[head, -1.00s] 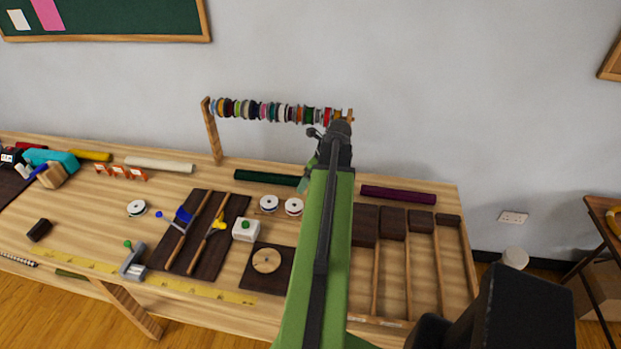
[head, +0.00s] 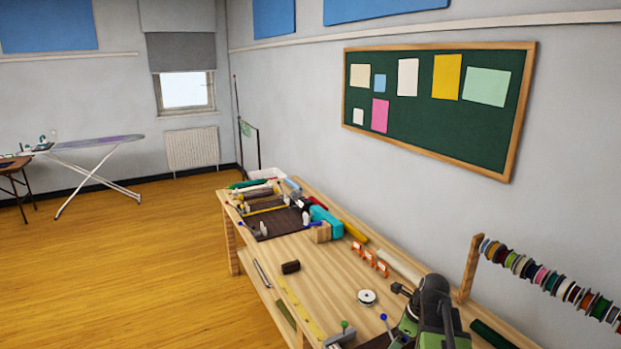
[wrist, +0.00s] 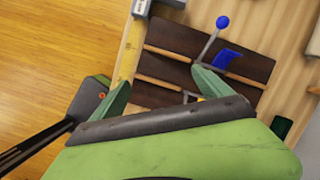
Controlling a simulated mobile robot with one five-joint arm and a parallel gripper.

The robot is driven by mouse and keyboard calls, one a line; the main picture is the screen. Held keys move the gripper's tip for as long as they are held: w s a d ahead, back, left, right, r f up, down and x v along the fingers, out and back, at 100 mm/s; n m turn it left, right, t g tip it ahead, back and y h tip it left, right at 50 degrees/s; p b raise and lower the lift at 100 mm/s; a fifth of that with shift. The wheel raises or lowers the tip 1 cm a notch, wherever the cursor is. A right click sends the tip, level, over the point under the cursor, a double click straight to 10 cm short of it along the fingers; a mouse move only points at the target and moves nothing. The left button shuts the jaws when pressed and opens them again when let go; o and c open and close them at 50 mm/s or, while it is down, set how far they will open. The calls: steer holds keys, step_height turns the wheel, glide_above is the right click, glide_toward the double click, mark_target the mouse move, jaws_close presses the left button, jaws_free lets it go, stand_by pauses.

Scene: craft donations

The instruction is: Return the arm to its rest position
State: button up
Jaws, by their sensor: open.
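My green and black arm (head: 432,312) shows at the bottom of the head view, over the near part of the long wooden workbench. In the wrist view, my gripper (wrist: 164,88) has its two green fingers spread wide, with nothing between them. It hangs above the bench, over the near edge of a dark board (wrist: 162,66). The fingertips do not show in the head view.
The bench (head: 330,275) runs along the wall, holding a white spool (head: 367,297), a dark block (head: 290,267) and orange-and-white pieces (head: 370,259). A rack of coloured spools (head: 545,278) stands close to my arm's right. Open floor (head: 120,270) lies to the left.

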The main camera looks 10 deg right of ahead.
steer(key=s+a+f+n+g+h, duration=0.1)
steer(key=s+a+n, duration=0.1)
steer(key=a+n, duration=0.9)
steer(key=s+a+n+g+h, duration=0.1)
steer(key=s+a+n+g, duration=0.1)
steer(key=a+n, duration=0.8)
steer(key=shift+s+a+f+n, duration=0.35)
steer(key=shift+s+n, duration=0.05)
steer(key=shift+n, duration=2.3)
